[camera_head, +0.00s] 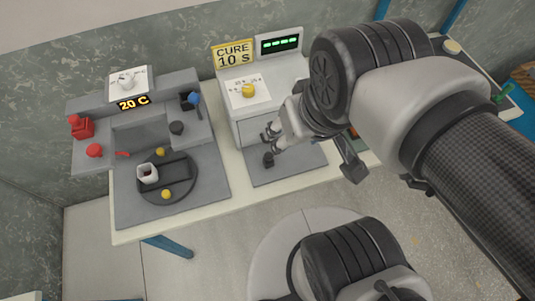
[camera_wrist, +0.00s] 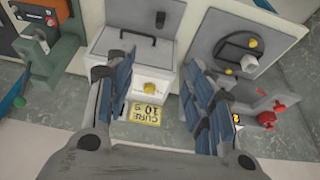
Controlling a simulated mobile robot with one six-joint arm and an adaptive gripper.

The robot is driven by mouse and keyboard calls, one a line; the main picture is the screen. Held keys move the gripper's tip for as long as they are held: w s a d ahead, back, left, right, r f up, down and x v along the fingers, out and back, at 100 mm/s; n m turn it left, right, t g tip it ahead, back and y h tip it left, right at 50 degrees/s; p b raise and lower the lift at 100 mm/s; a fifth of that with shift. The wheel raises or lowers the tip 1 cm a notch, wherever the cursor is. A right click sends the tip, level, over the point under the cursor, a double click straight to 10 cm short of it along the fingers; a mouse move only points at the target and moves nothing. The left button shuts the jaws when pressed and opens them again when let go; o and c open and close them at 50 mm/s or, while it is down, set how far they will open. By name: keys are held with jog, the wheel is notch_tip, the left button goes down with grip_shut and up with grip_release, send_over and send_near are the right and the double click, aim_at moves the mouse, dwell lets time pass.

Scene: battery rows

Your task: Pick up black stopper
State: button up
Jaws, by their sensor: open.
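A small black piece (camera_head: 268,160), which looks like the black stopper, stands on the grey pad in front of the white cure box (camera_head: 281,87). In the wrist view the black piece (camera_wrist: 160,20) is near the top centre, beyond my fingertips and clear of them.
A yellow knob (camera_head: 248,90) is on the cure box. My arm hides much of the table's right side.

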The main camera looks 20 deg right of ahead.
jog(key=w+f+g+p, duration=0.2)
jog(key=w+f, duration=0.4)
jog(key=w, duration=0.3)
jog(key=n+g+p, duration=0.1)
jog(key=g, duration=0.1)
send_over(270, 157)
jog(key=a, duration=0.1)
notch_tip(270, 157, down, 13)
notch_tip(270, 157, down, 13)
jog(key=b, duration=0.3)
jog(key=shift+w+r, duration=0.15)
jog(key=f, duration=0.1)
jog(key=f+b, duration=0.1)
jog(key=f, duration=0.1)
jog(key=d+f+b, duration=0.1)
jog(key=f, duration=0.1)
jog(key=shift+f, duration=0.15)
jog(key=shift+a, duration=0.1)
jog(key=shift+c, duration=0.4)
jog(key=c, duration=1)
